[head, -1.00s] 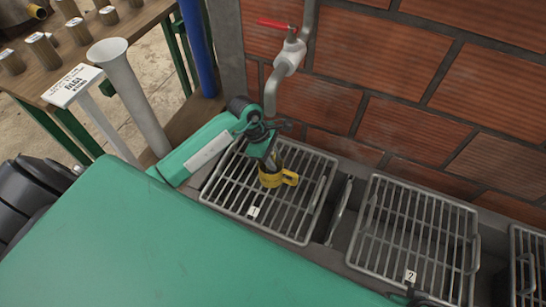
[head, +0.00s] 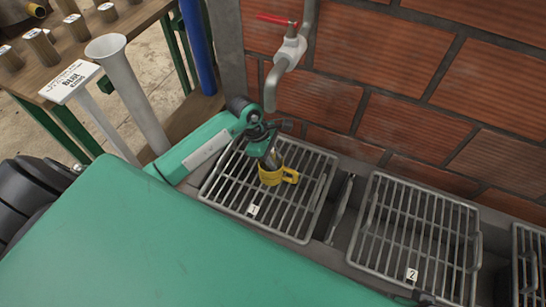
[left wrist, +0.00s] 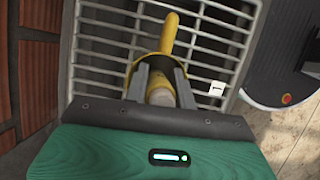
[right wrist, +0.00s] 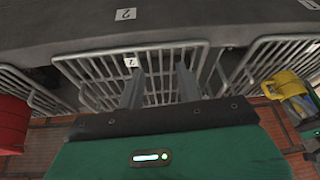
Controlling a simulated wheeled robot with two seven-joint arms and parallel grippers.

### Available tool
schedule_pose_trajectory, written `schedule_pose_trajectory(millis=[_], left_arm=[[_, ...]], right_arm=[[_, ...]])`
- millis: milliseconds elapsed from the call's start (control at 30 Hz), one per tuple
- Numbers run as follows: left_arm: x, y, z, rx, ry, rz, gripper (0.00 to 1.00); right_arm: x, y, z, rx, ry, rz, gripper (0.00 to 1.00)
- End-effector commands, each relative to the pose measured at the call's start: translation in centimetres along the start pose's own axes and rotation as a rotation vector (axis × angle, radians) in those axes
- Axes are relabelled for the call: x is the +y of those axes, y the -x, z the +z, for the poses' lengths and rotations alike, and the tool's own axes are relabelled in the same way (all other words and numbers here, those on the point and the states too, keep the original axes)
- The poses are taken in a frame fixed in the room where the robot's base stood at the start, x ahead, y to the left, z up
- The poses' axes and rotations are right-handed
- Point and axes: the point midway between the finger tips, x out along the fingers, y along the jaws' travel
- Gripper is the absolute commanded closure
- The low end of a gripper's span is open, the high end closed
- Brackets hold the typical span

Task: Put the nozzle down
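The nozzle, a yellow collar (head: 270,177) with a side handle and a pale cylinder in its middle, is at the first grate, marked 1. It also shows in the left wrist view (left wrist: 171,40). I cannot tell whether its underside touches the bars. My left gripper (head: 268,160) points down into it, its fingers close against both sides of the pale cylinder (left wrist: 161,97). My right gripper (right wrist: 158,80) is open and empty, over the grate marked 2 in the right wrist view. Only a sliver of it shows at the bottom of the head view.
The first grate (head: 228,190) and second grate (head: 392,235) lie in a dark trough along a brick wall (head: 400,100). A pipe with a red-handled valve (head: 290,50) hangs above the first. A workbench (head: 65,65) with several metal cylinders stands left. The second grate is empty.

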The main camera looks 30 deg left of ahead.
Motion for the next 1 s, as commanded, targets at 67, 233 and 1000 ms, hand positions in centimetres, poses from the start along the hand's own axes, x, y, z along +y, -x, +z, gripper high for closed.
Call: schedule_pose_trajectory(millis=[67,233,1000], left_arm=[[-0.1,-0.1,-0.1,0.002,0.001,-0.003,0.57],[-0.1,-0.2,-0.1,0.002,0.001,-0.005,0.53],[-0.1,4.4,-5.1,0.007,0.003,-0.003,0.53]], right_arm=[[0.0,0.0,0.0,0.0,0.0,0.0,0.65],[0.0,-0.1,-0.1,-0.001,0.001,0.0,0.65],[0.4,-1.3,0.1,-0.036,-0.003,0.009,0.65]])
